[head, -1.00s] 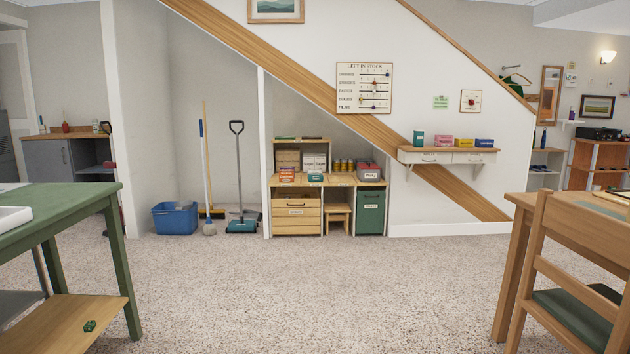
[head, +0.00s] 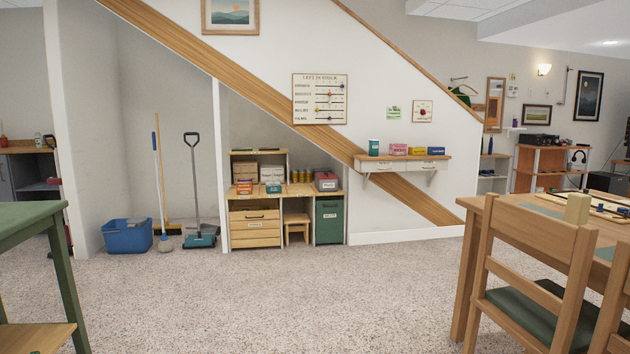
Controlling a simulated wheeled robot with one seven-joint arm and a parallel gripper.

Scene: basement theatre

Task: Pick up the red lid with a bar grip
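I cannot make out a red lid with a bar grip in the head view. Small red things show far off, too small to tell: a red-and-white box (head: 243,187) on the under-stair wooden unit (head: 255,229), and a reddish thing on a box (head: 325,175) beside it. My gripper is not in view.
A green table (head: 45,222) stands at the left edge, and a wooden table (head: 490,222) with a chair (head: 545,250) at the right. Open carpet (head: 270,300) lies between. A blue bin (head: 127,237), brooms and a wall shelf (head: 405,165) with small boxes are ahead.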

